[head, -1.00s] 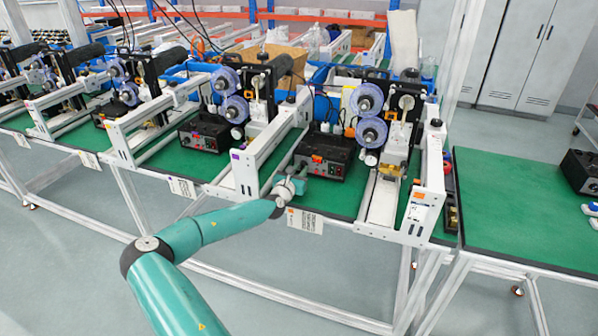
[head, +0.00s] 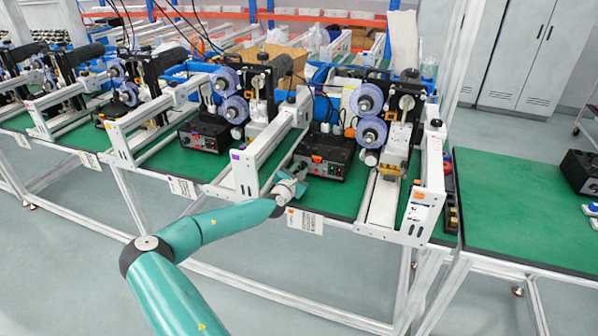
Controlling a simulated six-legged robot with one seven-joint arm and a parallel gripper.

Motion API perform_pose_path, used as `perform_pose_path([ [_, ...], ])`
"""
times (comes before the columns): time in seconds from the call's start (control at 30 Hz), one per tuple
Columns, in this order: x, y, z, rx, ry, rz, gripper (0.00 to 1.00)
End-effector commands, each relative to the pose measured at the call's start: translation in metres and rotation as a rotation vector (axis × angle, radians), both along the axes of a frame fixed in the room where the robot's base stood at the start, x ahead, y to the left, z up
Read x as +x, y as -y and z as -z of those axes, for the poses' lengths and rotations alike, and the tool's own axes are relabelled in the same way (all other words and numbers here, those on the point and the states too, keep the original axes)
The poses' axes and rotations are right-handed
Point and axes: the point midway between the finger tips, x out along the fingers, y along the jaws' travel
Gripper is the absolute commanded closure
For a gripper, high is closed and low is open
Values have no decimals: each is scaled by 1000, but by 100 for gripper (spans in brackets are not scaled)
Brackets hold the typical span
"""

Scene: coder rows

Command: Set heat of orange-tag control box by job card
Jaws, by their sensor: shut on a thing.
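The black control box (head: 328,156) with an orange-red display on its front stands on the green bench, beneath the purple rolls of the right-hand coder. My teal arm reaches up from the bottom of the head view. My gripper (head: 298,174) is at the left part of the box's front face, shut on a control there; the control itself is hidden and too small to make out. The job card (head: 305,221), white with an orange tag at its upper left corner, hangs at the bench's front edge just below my gripper. Its print is too small to read.
A second black control box (head: 204,132) stands to the left, with a purple-tagged card (head: 183,187) at the edge. White coder frames (head: 238,170) flank my gripper closely. The green table (head: 515,215) at right has bare room.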

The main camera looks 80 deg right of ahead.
Motion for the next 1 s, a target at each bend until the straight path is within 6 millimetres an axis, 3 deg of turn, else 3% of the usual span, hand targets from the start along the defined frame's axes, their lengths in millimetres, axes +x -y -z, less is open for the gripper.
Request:
perform_pose_path([
  [0.17, -1, 0, -1, -2, -1, 1, 97],
  [0.2, -1, 0, -1, -2, -1, 1, 69],
  [0.3, -1, 0, -1, -2, -1, 1, 53],
  [0.67, 1, -5, 0, 0, -3, 0, 53],
  [0.77, 3, -16, -1, 0, -4, -1, 53],
  [1.0, 10, -64, -2, 1, -5, -1, 53],
])
